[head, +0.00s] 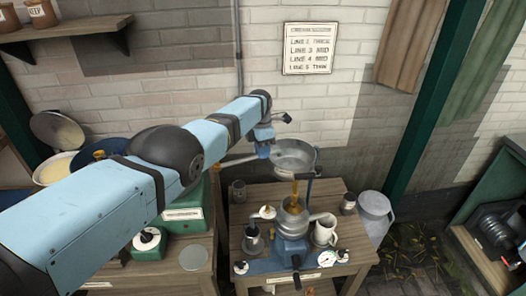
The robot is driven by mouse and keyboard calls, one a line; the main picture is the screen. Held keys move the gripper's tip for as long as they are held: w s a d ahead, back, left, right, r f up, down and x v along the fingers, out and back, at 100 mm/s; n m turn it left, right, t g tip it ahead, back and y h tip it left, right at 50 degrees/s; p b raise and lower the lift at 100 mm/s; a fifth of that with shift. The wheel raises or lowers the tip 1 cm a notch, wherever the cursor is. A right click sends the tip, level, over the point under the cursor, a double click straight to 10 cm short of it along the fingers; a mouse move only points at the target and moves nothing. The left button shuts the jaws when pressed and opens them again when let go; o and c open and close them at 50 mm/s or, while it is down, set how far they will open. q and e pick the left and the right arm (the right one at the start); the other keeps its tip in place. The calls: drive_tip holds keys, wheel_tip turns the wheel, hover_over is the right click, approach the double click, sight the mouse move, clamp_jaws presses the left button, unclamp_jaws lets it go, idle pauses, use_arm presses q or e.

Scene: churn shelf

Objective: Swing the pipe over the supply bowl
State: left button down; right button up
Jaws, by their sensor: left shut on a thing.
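A wide grey metal supply bowl (293,152) sits at the top of the separator (291,222) on the wooden table, with a brass-coloured part below it. A thin grey pipe (233,161) runs roughly level from behind my left arm toward the bowl's left side. My left gripper (264,150) is at the pipe's right end, just left of the bowl's rim, and is shut on it. The fingers are small in the picture, and whether the pipe's mouth is over the rim cannot be told. My arm hides the pipe's left part. My right gripper is out of view.
A grey can (374,217) is right of the table. A sign (309,48) hangs behind.

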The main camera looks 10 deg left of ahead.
use_arm(q)
drive_tip(key=shift+w+a+r+n, duration=0.1)
drive_tip(key=shift+w+a+n, duration=0.3)
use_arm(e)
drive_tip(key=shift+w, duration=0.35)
use_arm(q)
drive_tip(key=c, duration=1.1)
unclamp_jaws()
drive_tip(key=shift+a, duration=0.1)
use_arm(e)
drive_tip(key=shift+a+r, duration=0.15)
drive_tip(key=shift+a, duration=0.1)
